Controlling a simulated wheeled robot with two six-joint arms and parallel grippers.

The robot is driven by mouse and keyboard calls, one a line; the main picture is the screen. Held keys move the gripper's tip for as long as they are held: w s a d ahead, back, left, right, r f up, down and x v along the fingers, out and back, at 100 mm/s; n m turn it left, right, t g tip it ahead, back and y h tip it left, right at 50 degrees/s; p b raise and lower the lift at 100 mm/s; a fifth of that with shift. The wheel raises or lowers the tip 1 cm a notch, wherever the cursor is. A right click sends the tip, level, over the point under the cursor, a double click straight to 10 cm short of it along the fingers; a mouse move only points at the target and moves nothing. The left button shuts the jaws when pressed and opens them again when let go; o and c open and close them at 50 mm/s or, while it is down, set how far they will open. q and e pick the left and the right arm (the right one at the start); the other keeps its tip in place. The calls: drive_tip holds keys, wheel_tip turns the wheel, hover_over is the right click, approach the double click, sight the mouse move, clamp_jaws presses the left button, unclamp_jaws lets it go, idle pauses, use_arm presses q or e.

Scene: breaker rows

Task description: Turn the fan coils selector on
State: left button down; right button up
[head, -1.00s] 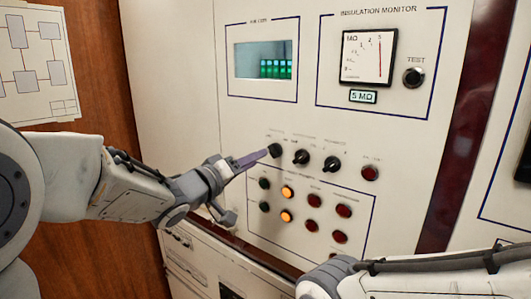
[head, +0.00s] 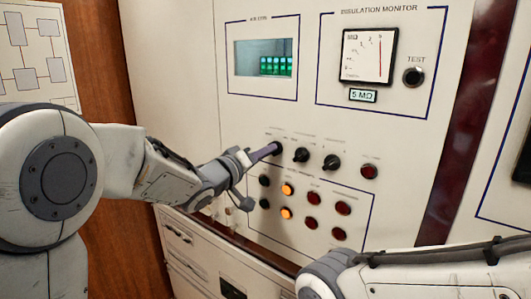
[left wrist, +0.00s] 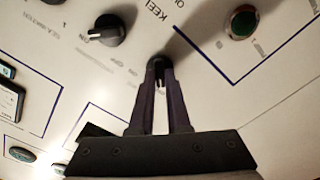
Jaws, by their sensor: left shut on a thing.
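A row of black selector knobs crosses the middle of the cream panel. In the head view my left gripper (head: 267,151) reaches the leftmost knob (head: 278,147) from the lower left and is shut on it. In the left wrist view the two dark fingers clasp this black knob (left wrist: 158,65) from both sides. Its pointer direction is mostly hidden by the fingers. The labels by the knobs are too small to read, so I cannot tell which is marked fan coils. My right gripper is out of view.
Beside the held knob are a middle knob (head: 301,155), a right knob (head: 331,162) and a red button (head: 369,171). Below are several round lamps, two lit amber (head: 287,189). Above are a green display (head: 264,58) and an insulation meter (head: 369,54). My right arm crosses the lower right.

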use_arm(q)
drive_tip(key=shift+m, duration=0.3)
drive_tip(key=shift+s+d+m+b, duration=0.1)
drive_tip(key=shift+m+b, duration=4.6)
drive_tip(key=shift+m, duration=3.9)
drive_tip(key=c, duration=0.9)
unclamp_jaws()
